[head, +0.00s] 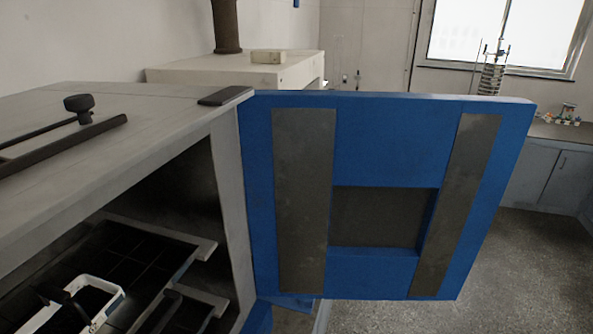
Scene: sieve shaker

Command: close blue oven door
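The blue oven door (385,135) stands wide open in the head view, swung out to the right of the oven. Its inner face is toward me, with two dark vertical strips and a dark recessed window (378,217). The grey oven body (150,140) fills the left side, and the door meets it along the oven's far front edge. A white and black part (95,290) shows at the bottom left in front of the oven opening; I cannot tell whether it is my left gripper. My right gripper is not in view. Nothing visible touches the door.
Dark shelves (135,255) show inside the oven. A black knob and bar (78,103) sit on its top. A pale bench (235,72) stands behind. Grey floor (530,265) is open to the right of the door, before a blue-grey cabinet (545,175).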

